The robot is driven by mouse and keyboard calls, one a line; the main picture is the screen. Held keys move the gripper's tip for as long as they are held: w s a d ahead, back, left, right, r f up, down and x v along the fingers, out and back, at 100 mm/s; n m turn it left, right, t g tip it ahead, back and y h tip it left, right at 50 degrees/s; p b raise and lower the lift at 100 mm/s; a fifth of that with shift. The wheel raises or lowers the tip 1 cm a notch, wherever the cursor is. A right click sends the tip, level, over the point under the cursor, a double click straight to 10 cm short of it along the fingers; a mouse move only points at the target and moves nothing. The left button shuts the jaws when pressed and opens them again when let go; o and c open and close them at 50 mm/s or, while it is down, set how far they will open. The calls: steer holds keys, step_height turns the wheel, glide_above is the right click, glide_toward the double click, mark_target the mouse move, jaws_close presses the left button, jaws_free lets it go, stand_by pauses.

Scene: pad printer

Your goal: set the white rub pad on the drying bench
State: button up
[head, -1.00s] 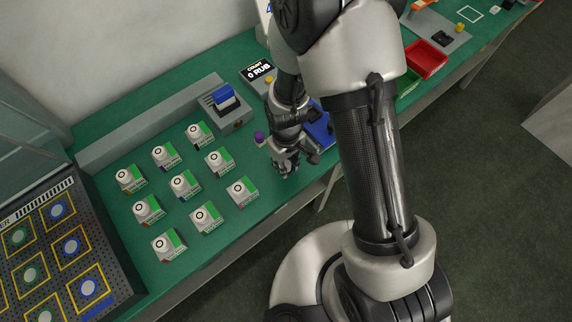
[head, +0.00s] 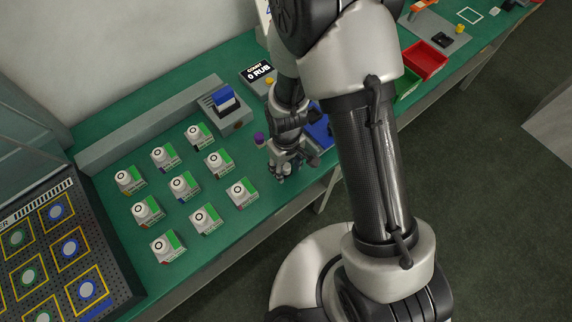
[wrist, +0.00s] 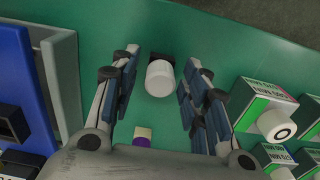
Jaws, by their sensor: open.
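A white cylinder with a rounded end, apparently the white rub pad (wrist: 159,80), stands by a dark block on the green table in the wrist view. My gripper (wrist: 162,66) is open, with one finger on each side of the white pad. A gap shows on both sides, and I cannot tell its height over the pad. In the head view my gripper (head: 284,170) is low over the table's front edge and hides most of the spot beneath it. A dark perforated panel with yellow squares (head: 118,268) is at the lower left; I cannot tell if it is the drying bench.
Several white-topped boxes (head: 183,186) stand in rows left of my gripper; some show at right in the wrist view (wrist: 262,110). A small purple-topped item (head: 259,139) is close behind my gripper. A grey holder with a blue part (head: 226,100) stands farther back.

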step_height(320, 180, up, 13)
steer(key=p, duration=0.4)
step_height(320, 180, up, 14)
steer(key=m+t, duration=0.2)
steer(key=m, duration=0.1)
glide_above(286, 166)
steer(key=s+d, duration=0.2)
steer(key=d, duration=0.3)
steer(key=s+d+r+m+t, duration=0.2)
steer(key=s+d+r, duration=0.4)
steer(key=s+r, duration=0.4)
steer(key=shift+s+r+m+t, duration=0.3)
steer(key=shift+s+r+m, duration=0.05)
steer(key=shift+s+m, duration=0.5)
